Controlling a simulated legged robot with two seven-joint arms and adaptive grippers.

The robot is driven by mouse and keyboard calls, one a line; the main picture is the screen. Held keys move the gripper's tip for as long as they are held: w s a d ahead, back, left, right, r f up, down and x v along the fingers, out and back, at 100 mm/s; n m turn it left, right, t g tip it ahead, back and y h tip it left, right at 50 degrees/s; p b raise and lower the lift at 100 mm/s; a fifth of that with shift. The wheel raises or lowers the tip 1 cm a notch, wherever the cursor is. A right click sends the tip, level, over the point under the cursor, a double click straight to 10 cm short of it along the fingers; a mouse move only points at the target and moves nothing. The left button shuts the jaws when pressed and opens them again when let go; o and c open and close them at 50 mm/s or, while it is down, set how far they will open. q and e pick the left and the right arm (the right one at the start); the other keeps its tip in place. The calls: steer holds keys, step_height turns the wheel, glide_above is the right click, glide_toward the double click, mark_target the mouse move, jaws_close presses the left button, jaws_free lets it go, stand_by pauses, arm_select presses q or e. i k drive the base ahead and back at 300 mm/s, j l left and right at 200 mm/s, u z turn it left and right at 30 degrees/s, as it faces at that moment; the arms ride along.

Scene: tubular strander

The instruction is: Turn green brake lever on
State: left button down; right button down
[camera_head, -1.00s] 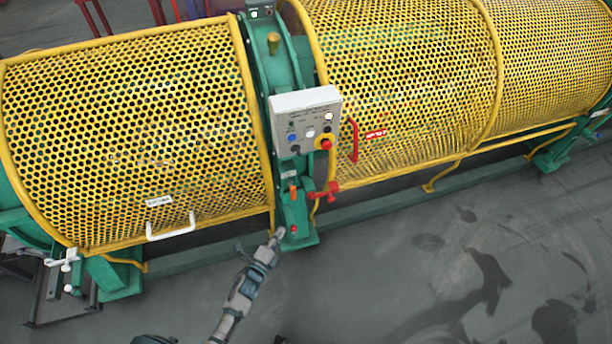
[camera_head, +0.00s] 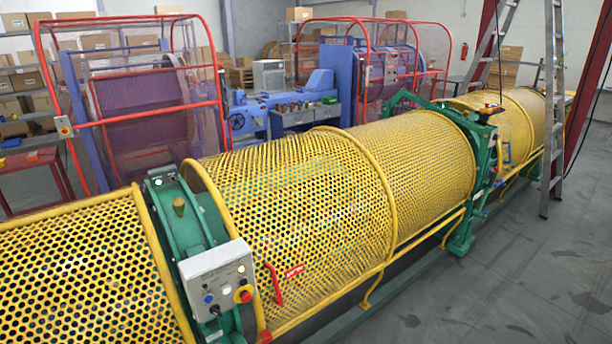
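Neither of my grippers is in view. I cannot make out a green brake lever for certain. The near green machine stand (camera_head: 180,222) rises at lower left between the yellow mesh guards. A grey control box (camera_head: 212,262) with a red emergency button (camera_head: 243,295) on a yellow plate and blue and white buttons is fixed to its front. The stand's lower part is cut off by the bottom edge. A second green stand (camera_head: 484,150) stands farther along the machine, with small fittings too small to tell apart.
A yellow mesh guard (camera_head: 330,190) with a red handle (camera_head: 273,284) runs toward the back right. A ladder (camera_head: 553,100) leans at right. Grey floor (camera_head: 500,270) at lower right is clear. Red-framed machines (camera_head: 140,120) and shelves stand behind.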

mark_target(487, 193)
steer(key=z, duration=1.3)
steer(key=i+z, duration=0.3)
steer(key=i, duration=1.6)
steer(key=i+j, duration=0.1)
steer(key=i, duration=1.3)
steer(key=i+z, duration=0.1)
steer(key=i, duration=1.35)
